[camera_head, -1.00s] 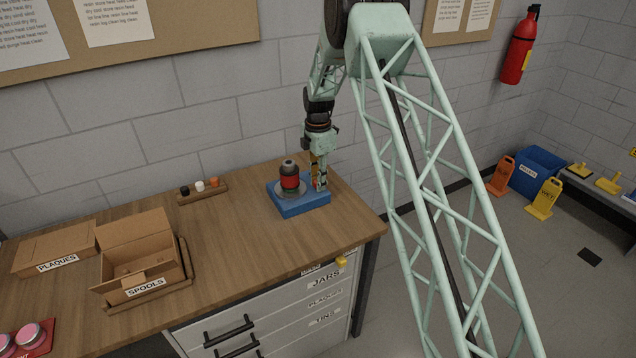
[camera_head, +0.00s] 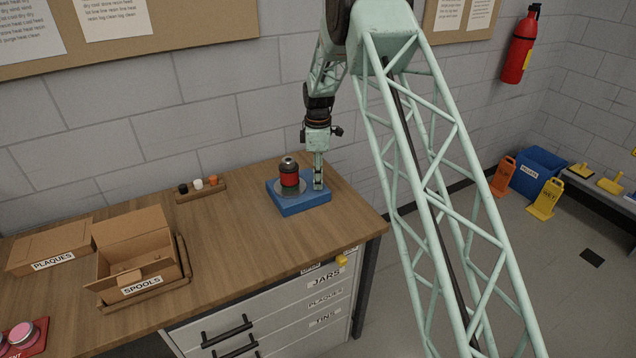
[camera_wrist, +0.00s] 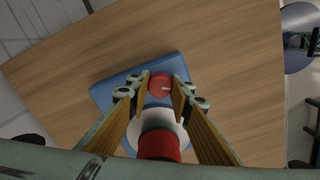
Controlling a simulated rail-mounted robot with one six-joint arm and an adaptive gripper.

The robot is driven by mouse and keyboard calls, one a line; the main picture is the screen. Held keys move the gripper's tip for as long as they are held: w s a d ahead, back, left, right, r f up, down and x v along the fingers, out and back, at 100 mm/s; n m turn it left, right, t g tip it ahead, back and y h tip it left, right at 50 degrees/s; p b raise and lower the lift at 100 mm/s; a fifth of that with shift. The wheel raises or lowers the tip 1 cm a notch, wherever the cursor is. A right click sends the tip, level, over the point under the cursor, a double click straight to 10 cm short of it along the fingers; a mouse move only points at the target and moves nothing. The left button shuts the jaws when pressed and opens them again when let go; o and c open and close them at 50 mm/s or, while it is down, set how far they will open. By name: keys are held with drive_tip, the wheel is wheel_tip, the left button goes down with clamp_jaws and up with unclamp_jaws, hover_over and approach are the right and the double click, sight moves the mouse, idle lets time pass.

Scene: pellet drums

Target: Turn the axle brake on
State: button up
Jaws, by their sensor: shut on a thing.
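The blue base (camera_head: 303,206) sits near the right end of the wooden workbench. A red spool-like cylinder with a dark top (camera_head: 289,179) stands upright on a pale round plate on it; it also shows in the wrist view (camera_wrist: 160,146). A round red knob with a small pale mark (camera_wrist: 159,85) is on the base beside the plate, between my fingers. I take it for the axle brake. My gripper (camera_head: 319,186) points down at the right side of the base, shut on the knob, its fingertips on either side (camera_wrist: 160,84). The head view hides the knob.
A tray with black, white and orange pieces (camera_head: 200,189) lies left of the base. An open SPOOLS box (camera_head: 140,263) and a PLAQUES box (camera_head: 50,247) stand further left. The bench between them is clear. The wall is close behind.

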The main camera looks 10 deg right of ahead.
drive_tip(key=m+b, duration=0.1)
drive_tip(key=m, duration=0.5)
drive_tip(key=shift+b, duration=0.3)
drive_tip(key=m+b, duration=0.1)
drive_tip(key=m, duration=0.5)
idle(0.5)
drive_tip(key=o, duration=0.9)
drive_tip(key=shift+n, duration=0.3)
